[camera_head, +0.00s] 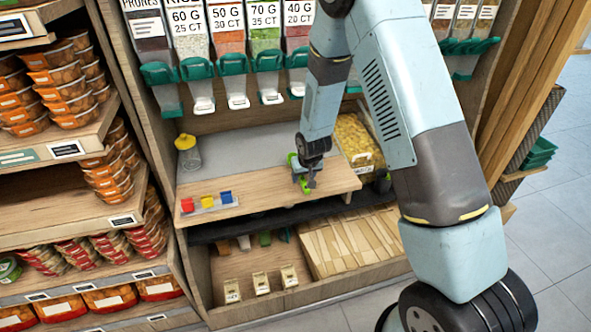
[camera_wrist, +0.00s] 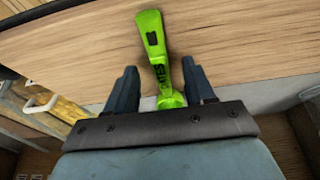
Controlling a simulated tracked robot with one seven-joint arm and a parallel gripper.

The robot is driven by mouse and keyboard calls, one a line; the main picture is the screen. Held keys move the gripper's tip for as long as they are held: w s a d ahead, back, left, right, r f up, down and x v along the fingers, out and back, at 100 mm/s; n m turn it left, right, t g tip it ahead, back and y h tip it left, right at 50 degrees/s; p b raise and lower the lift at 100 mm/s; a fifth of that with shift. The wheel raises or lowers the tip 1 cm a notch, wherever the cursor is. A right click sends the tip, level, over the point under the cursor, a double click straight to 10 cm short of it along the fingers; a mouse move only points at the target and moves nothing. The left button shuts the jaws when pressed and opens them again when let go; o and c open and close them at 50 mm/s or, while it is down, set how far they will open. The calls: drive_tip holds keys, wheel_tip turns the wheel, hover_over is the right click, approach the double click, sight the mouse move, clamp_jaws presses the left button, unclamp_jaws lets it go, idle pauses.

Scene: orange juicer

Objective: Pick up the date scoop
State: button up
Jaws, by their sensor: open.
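The date scoop (camera_wrist: 152,38) is bright green with dark lettering that seems to end in "ATES". In the wrist view it lies on the light wooden counter (camera_wrist: 240,45), its length running between my two fingers. My gripper (camera_wrist: 159,75) is open, with one finger on each side of the scoop and a gap to both. In the head view my gripper (camera_head: 305,180) is low over the right part of the counter, and bits of green show around it. The near end of the scoop is partly hidden by the gripper body in the wrist view.
A small rack with red, yellow and blue pieces (camera_head: 208,202) sits on the counter's left. A jar with a yellow lid (camera_head: 188,152) stands behind it. Clear bins with green spouts (camera_head: 267,62) hang above. A bin of yellow food (camera_head: 357,143) is right of my gripper.

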drive_tip(key=shift+x, duration=0.95)
drive_tip(key=shift+c, duration=0.3)
clamp_jaws()
